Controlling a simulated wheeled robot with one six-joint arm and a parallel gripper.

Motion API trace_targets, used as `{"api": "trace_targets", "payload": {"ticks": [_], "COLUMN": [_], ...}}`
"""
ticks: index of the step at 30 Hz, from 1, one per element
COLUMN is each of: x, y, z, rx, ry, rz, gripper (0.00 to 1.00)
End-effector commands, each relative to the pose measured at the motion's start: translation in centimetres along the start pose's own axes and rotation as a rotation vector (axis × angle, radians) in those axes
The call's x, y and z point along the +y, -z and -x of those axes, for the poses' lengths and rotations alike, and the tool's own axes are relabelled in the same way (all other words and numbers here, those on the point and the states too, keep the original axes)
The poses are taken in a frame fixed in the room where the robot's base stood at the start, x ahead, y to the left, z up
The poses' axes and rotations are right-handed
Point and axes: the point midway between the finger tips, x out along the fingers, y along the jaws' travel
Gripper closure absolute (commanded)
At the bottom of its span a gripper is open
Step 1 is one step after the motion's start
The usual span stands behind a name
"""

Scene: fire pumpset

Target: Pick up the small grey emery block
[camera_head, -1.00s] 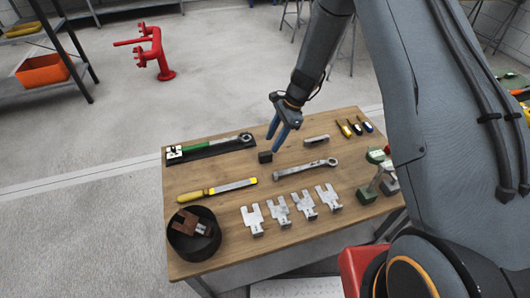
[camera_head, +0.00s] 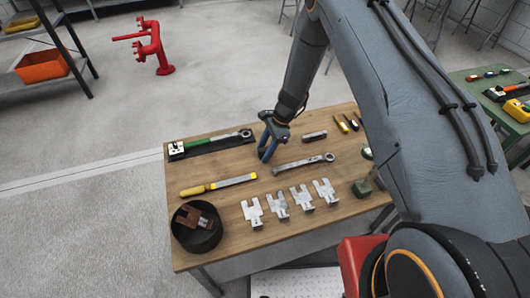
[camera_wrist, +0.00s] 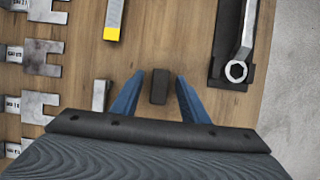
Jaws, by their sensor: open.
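A small dark grey block (camera_wrist: 159,87), which fits the emery block, lies on the wooden table between my fingertips in the wrist view. A gap shows on each side of it, so the fingers do not touch it. My gripper (camera_wrist: 158,80) is open, with one blue finger left and one right of the block. In the head view my gripper (camera_head: 265,156) points down at the table's back middle and hides the block. How high the fingertips are above the tabletop is hard to tell.
The wooden table (camera_head: 225,225) also holds a wrench (camera_head: 303,164), a yellow-handled file (camera_head: 218,185), a green-handled ratchet (camera_head: 210,146) on a dark tray, a grey bar (camera_head: 314,136), several metal plates (camera_head: 277,206) and a black bowl (camera_head: 196,246). Bare wood surrounds the block.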

Motion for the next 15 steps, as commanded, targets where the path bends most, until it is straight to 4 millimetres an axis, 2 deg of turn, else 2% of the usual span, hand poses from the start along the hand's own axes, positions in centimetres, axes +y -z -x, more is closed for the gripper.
{"api": "trace_targets", "payload": {"ticks": [2, 3, 10, 15], "x": [0.0, 0.01, 0.02, 0.01], "y": [0.0, 0.0, 0.01, 0.01], "z": [0.0, 0.01, 0.02, 0.05], "rx": [0.0, 0.0, 0.0, 0.0], "ry": [0.0, 0.0, 0.0, 0.0], "rz": [0.0, 0.0, 0.0, 0.0], "gripper": [0.59, 0.63, 1.0, 1.0]}}
